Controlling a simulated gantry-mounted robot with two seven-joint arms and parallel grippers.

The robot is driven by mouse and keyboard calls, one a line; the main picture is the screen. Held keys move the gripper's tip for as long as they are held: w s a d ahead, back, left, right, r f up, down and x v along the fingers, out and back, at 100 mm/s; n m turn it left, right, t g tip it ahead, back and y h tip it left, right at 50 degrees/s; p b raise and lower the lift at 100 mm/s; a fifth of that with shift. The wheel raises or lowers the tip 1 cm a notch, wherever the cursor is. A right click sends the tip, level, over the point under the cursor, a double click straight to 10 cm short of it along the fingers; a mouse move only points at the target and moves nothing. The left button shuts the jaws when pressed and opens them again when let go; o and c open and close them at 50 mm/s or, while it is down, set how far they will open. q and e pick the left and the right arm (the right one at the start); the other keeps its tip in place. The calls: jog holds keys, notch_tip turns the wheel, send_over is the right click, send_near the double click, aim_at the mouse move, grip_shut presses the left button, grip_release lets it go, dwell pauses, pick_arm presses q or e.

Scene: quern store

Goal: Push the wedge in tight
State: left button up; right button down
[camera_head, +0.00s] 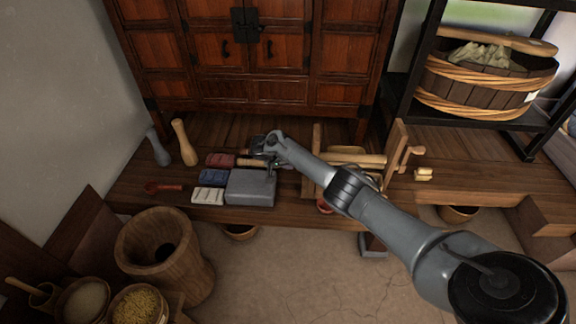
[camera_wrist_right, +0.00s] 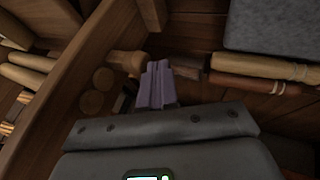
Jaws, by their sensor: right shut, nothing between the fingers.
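My right gripper (camera_head: 270,168) is at the left side of a wooden frame (camera_head: 317,135) on the low wooden bench; my right arm crosses over the frame. In the right wrist view, the gripper's two fingers (camera_wrist_right: 157,82) are closed together with nothing between them. Their tips are close to a light wooden peg-like piece (camera_wrist_right: 127,62) that sticks out of the frame's side board (camera_wrist_right: 88,45). It may be the wedge; how deep it sits, and whether the fingers touch it, I cannot tell. My left gripper is out of view.
A grey block (camera_head: 250,188) lies left of the frame, beside coloured cloth-like pieces (camera_head: 212,177) and a red spoon (camera_head: 163,187). Two clubs (camera_head: 184,143) stand further left. Wooden-handled tools (camera_wrist_right: 265,70) lie near the fingers. A wooden mortar (camera_head: 150,240) stands in front.

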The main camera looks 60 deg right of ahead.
jog(key=w+a+f+p+v, duration=0.1)
jog(key=w+p+v, duration=0.1)
jog(key=p+v, duration=0.7)
jog(key=s+a+f+n+g+p, duration=0.1)
jog(key=s+a+f, duration=0.3)
jog(key=s+f, duration=0.3)
jog(key=s+a+f+n+g+p, duration=0.1)
jog(key=s+a+f+g+p, duration=0.1)
jog(key=s+a+f, duration=0.55)
jog(key=s+a+n+t+y+p, duration=0.1)
jog(key=s+a+n+y+p, duration=0.25)
jog(key=s+a, duration=1.1)
jog(key=s+a+r+t+p, duration=0.1)
jog(key=s+a+r+p, duration=0.2)
jog(key=s+a+r, duration=0.3)
jog(key=w+a+r+n+t+y+p, duration=0.1)
jog(key=r+n+t+p, duration=0.2)
jog(key=r+p, duration=1.7)
jog(key=w+a+r+n+t+y+p, duration=0.2)
jog(key=r+n+p, duration=0.3)
jog(key=r+p, duration=1.4)
notch_tip(320, 180, up, 23)
jog(key=shift+r+t+p, duration=0.1)
jog(key=shift+t+p, duration=0.3)
jog(key=shift+t, duration=0.2)
